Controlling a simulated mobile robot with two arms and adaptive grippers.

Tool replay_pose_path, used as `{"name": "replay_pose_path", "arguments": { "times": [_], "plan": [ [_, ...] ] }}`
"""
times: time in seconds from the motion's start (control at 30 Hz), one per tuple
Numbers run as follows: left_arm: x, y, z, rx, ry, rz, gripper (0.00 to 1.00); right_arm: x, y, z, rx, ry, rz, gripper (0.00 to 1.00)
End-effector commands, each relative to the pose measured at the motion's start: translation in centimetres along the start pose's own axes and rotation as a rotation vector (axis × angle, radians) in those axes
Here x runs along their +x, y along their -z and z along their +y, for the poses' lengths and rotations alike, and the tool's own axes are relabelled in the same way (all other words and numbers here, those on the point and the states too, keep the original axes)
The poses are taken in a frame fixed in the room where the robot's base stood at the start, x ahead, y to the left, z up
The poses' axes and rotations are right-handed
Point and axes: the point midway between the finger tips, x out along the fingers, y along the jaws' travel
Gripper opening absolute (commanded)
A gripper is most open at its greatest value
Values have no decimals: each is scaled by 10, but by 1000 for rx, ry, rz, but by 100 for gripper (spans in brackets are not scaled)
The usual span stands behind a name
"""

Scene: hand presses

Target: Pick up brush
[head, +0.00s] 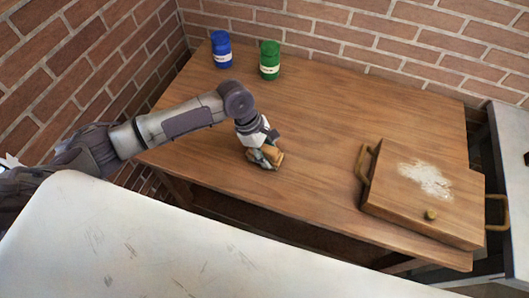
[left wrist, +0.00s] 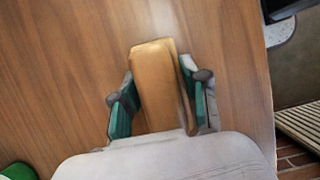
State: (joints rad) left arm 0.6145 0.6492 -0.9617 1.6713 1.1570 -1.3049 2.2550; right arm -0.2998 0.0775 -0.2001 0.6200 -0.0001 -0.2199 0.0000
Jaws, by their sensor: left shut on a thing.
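The brush (head: 277,157) is a small wooden block near the left front part of the wooden table. In the left wrist view the brush (left wrist: 157,80) stands between the two green-padded fingers. My left gripper (head: 264,157) reaches down from the left and is shut on the brush. The fingers of my left gripper (left wrist: 160,97) also show in the left wrist view, one on each side of the brush. I cannot tell whether the brush touches the table. Its bristles are hidden. My right gripper is not in view.
A blue can (head: 221,50) and a green can (head: 269,60) stand at the back left of the wooden table (head: 330,110). A wooden box (head: 390,201) with handles and a white powdery patch (head: 426,180) sits at the right. A white surface (head: 150,245) fills the front. Brick walls stand behind.

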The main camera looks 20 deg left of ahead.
Motion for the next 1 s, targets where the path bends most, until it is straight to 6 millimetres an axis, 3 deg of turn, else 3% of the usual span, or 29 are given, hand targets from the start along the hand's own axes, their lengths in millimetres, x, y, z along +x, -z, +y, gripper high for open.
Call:
{"name": "replay_pose_path", "arguments": {
  "times": [0.07,0.4,0.67,1.0],
  "plan": [
    [0,0,0,0,0,0,8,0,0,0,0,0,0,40],
    [-4,-2,0,1,-1,-1,8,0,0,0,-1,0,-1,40],
    [-37,-16,2,2,-5,-2,8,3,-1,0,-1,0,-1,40],
    [-50,-102,7,6,-2,-6,8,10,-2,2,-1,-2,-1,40]
  ]
}}
